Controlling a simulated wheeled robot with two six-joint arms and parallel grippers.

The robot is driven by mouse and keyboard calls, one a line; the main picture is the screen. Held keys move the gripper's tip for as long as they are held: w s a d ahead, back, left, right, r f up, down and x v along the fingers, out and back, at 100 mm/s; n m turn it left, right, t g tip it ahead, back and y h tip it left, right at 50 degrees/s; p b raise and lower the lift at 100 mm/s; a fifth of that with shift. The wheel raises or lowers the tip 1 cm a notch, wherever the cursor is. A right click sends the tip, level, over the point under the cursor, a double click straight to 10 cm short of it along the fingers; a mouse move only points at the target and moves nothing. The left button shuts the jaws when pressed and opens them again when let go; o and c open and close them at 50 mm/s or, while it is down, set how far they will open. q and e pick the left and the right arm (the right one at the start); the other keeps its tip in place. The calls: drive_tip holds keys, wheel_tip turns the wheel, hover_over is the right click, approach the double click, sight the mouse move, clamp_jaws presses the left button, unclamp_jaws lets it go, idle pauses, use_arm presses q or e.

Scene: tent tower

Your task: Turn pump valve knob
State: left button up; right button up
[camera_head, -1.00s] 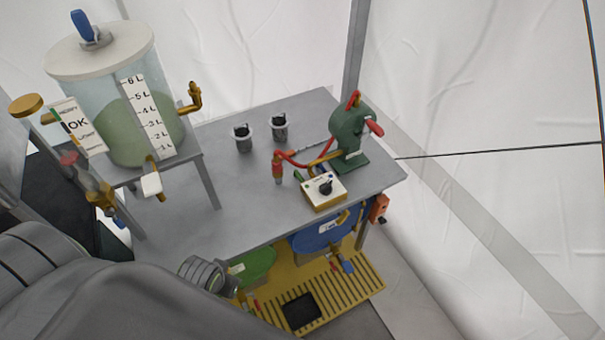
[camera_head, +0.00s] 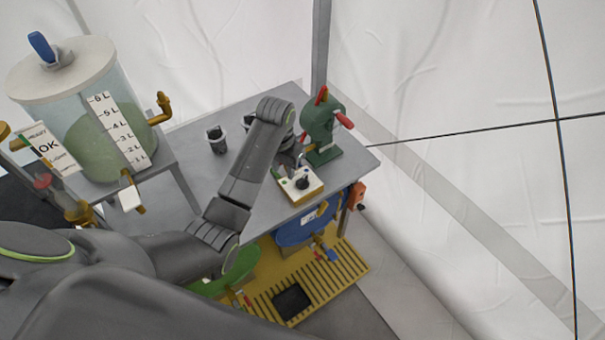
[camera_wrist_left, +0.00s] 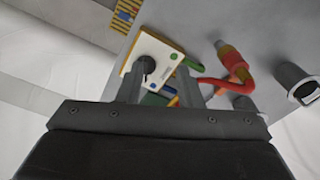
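A black knob (camera_head: 302,183) sits on top of a small white and yellow box (camera_head: 299,192) near the table's right front edge. The knob also shows in the left wrist view (camera_wrist_left: 146,66). A green pump (camera_head: 322,135) with red handles stands behind the box. My left gripper (camera_wrist_left: 162,72) is open, with two grey fingers apart. The left finger's tip is close to the knob in the picture; I cannot tell whether they touch. In the head view my left arm hides most of this gripper (camera_head: 298,160). My right gripper is not in view.
A red and yellow fitting with a red hose (camera_wrist_left: 233,65) lies near the box. A dark cup (camera_head: 216,139) stands on the grey table (camera_head: 190,131). A clear tank (camera_head: 75,110) stands at left. A blue drum (camera_head: 295,233) is below the table.

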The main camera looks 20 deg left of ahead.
use_arm(q)
wheel_tip(320, 180, up, 8)
drive_tip(key=m, duration=0.1)
hover_over(303, 179)
drive_tip(key=shift+g, duration=0.4)
wheel_tip(303, 179, down, 17)
drive_tip(key=shift+f+b, duration=0.2)
drive_tip(key=shift+b, duration=0.9)
clamp_jaws()
